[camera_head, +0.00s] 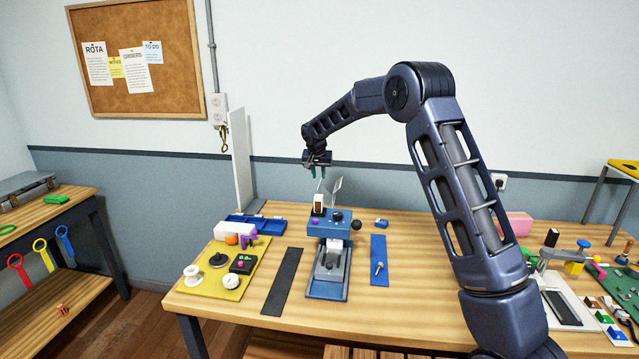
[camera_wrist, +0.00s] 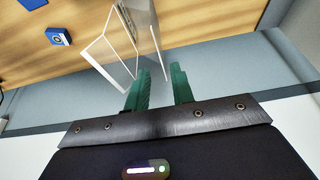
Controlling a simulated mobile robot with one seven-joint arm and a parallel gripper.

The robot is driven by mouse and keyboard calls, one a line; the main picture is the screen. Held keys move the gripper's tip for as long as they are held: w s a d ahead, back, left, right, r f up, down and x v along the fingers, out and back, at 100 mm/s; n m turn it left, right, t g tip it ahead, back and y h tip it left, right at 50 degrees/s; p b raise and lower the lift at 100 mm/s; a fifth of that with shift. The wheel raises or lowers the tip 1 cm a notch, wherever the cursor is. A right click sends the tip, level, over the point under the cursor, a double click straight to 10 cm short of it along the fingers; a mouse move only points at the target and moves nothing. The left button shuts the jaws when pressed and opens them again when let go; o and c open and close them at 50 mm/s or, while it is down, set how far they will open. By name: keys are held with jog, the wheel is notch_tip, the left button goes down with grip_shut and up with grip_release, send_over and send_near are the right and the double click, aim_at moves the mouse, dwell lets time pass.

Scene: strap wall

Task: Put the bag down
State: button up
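My gripper (camera_head: 319,172) is raised above the worktable, pointing down. Its two green fingers (camera_wrist: 159,88) stand apart, with a visible gap between them. A thin-walled white, partly see-through thing (camera_wrist: 112,52) lies just beyond the fingertips in the wrist view. It also shows in the head view (camera_head: 337,186), below the gripper and above the blue device. One pale strip of it reaches between the fingers, but I see no finger pressed on it. I cannot tell whether this is the bag; nothing else is clearly one. Its underside is hidden.
A blue device (camera_head: 328,235) with knobs stands below my gripper. A dark strip (camera_head: 283,280) and a blue strip (camera_head: 379,262) flank it. A yellow board (camera_head: 215,290) with small parts lies left. A pink block (camera_head: 519,223) is at right. Bare wood (camera_head: 420,310) shows in front.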

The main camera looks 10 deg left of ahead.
jog(key=shift+v, duration=1.4)
jog(key=shift+d+r, duration=0.1)
jog(key=s+d+r, duration=0.5)
jog(key=d, duration=0.5)
jog(key=s+d+r, duration=0.5)
jog(key=d, duration=0.4)
jog(key=s+d+r, duration=0.6)
jog(key=d, duration=0.4)
jog(key=s+d+f, duration=0.2)
jog(key=s+d, duration=0.4)
jog(key=s, duration=0.4)
jog(key=s+d+f, duration=0.1)
jog(key=s+d, duration=0.5)
jog(key=s, duration=0.5)
jog(key=s+d+f, duration=0.2)
jog(key=s+d, duration=0.3)
jog(key=s, duration=0.6)
jog(key=shift+d+f, duration=0.35)
jog(key=shift+d, duration=0.05)
